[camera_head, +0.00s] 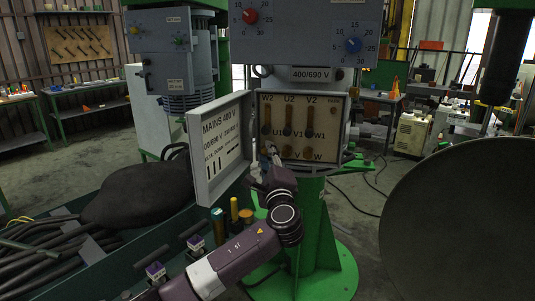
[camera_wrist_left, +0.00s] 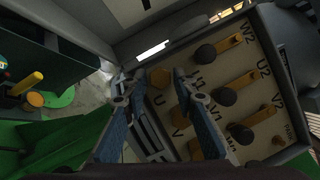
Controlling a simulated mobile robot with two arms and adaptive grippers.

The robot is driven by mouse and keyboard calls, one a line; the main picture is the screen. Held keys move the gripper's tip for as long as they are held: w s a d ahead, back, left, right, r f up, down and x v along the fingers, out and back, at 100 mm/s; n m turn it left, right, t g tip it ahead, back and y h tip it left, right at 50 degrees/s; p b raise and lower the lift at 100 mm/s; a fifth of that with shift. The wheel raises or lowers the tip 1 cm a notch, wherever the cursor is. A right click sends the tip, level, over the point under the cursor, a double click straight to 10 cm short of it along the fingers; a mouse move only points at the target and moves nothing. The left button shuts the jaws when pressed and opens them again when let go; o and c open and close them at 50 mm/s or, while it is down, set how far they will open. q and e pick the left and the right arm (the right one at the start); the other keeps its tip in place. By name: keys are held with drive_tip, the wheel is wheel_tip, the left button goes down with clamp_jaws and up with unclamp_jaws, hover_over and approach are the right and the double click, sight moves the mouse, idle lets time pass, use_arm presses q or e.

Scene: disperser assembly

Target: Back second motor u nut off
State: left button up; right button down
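The open terminal box (camera_head: 330,128) is on the green-legged motor stand. In the left wrist view its panel (camera_wrist_left: 245,75) is tilted, with brass nuts beside the U and V labels. My left gripper (camera_head: 267,168) is at the box's lower left corner and hides the U terminal in the head view. In the left wrist view my left gripper (camera_wrist_left: 155,78) has its fingers apart. The V nut (camera_wrist_left: 180,115) is partly behind the right finger. My right gripper is not in view.
The box's open door (camera_head: 222,145) stands just left of my left gripper. Brass links with black knobs (camera_wrist_left: 224,96) sit above the nuts. Yellow and teal cylinders (camera_head: 234,210) stand on the green bench below. A large dark round vessel (camera_head: 465,220) is at right.

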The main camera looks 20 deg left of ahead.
use_arm(q)
clamp_jaws()
idle(0.3)
